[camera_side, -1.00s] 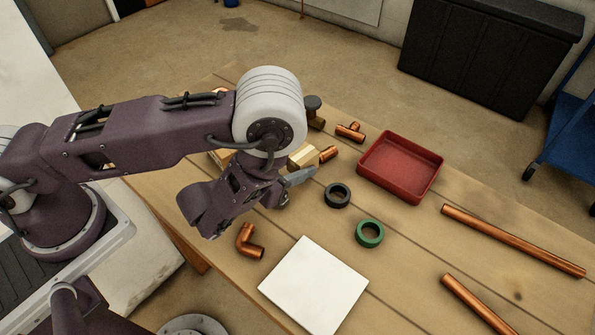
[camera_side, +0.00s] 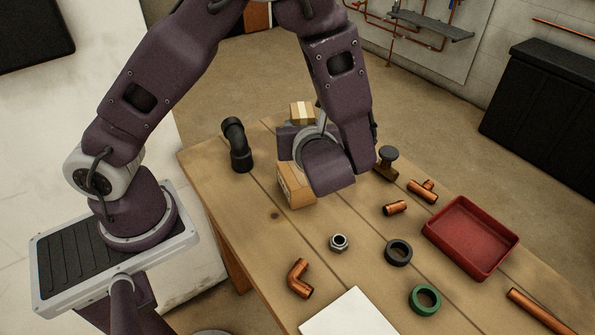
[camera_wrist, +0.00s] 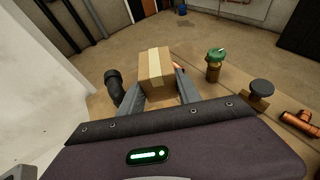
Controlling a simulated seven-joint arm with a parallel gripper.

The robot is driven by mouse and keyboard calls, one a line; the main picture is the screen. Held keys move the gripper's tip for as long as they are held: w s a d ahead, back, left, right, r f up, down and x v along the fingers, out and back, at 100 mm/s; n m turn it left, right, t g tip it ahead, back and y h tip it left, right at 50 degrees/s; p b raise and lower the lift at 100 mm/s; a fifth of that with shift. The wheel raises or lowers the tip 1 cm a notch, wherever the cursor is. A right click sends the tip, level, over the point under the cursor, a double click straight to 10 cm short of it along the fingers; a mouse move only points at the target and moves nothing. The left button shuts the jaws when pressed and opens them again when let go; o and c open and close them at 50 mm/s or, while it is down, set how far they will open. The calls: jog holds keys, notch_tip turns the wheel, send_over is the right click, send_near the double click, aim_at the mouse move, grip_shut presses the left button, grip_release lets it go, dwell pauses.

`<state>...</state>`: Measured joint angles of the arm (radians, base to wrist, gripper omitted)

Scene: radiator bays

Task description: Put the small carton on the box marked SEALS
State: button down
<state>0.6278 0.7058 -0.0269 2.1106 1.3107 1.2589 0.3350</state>
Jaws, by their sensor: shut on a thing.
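The small carton (camera_side: 301,113) is brown with a pale tape strip. In the wrist view the small carton (camera_wrist: 156,72) sits between the two fingers of my gripper (camera_wrist: 155,82), which is shut on it. In the side view the fingers are mostly hidden behind my wrist. A larger cardboard box (camera_side: 293,188) stands on the table, partly covered by my arm. I cannot read any marking on it, so I cannot tell if it is the SEALS box. The carton appears beyond and above this box in the side view.
A black pipe elbow (camera_side: 237,145) stands left of the box. A dark-knobbed part (camera_side: 387,160), copper fittings (camera_side: 395,208), a nut (camera_side: 339,242), black ring (camera_side: 398,252), green ring (camera_side: 425,299) and red tray (camera_side: 470,237) lie to the right. A green-topped valve (camera_wrist: 214,62) shows in the wrist view.

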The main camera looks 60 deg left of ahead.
aim_at(298, 177)
jog(key=shift+n+g+y, duration=0.4)
jog(key=shift+n+g, duration=0.1)
jog(key=shift+n, duration=0.1)
jog(key=f, duration=0.3)
jog(key=s+f, duration=0.1)
jog(key=f, duration=0.6)
jog(key=shift+s+d+f, duration=0.15)
jog(key=shift+s+f, duration=0.05)
jog(key=shift+f, duration=0.05)
jog(key=shift+f, duration=0.15)
jog(key=c, duration=0.9)
grip_release()
jog(key=shift+o, duration=0.2)
